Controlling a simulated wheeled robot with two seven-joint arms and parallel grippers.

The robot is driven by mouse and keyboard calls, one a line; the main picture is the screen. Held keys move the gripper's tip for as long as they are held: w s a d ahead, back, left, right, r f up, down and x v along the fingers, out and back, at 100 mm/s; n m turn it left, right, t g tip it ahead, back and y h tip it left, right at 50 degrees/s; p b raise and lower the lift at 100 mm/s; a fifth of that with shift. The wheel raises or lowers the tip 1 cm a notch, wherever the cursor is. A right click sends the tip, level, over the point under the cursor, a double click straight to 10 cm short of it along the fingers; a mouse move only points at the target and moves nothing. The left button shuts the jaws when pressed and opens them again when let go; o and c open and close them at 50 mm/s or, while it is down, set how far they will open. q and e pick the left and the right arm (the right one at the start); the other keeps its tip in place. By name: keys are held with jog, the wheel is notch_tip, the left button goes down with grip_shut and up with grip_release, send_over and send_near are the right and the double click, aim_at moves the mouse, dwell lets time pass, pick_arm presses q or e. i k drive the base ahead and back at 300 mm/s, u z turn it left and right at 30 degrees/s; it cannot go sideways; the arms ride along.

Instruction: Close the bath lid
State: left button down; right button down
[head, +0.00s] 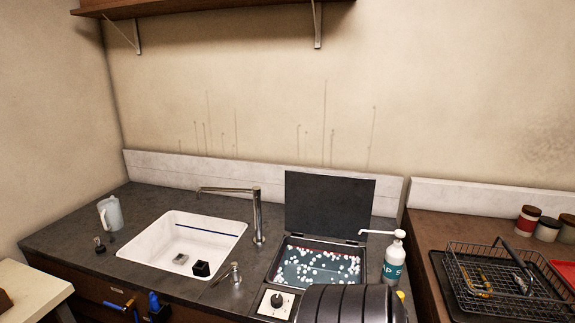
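The bath (274,273) is a metal-rimmed basin set in the dark counter, right of the sink. Many small white balls float on its blue-grey liquid. Its dark flat lid (330,205) is open, standing nearly upright at the back edge and leaning slightly towards the wall. Neither of my grippers shows in the head view.
A white pump bottle (394,262) stands close to the bath's right side, its nozzle reaching towards the lid. A black ribbed rounded object (350,304) and a dial box (277,301) are in front. A tap (258,215) and white sink (180,225) are left; a wire basket (505,275) is right.

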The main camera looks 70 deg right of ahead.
aim_at(332, 206)
jog(key=z, duration=3.45)
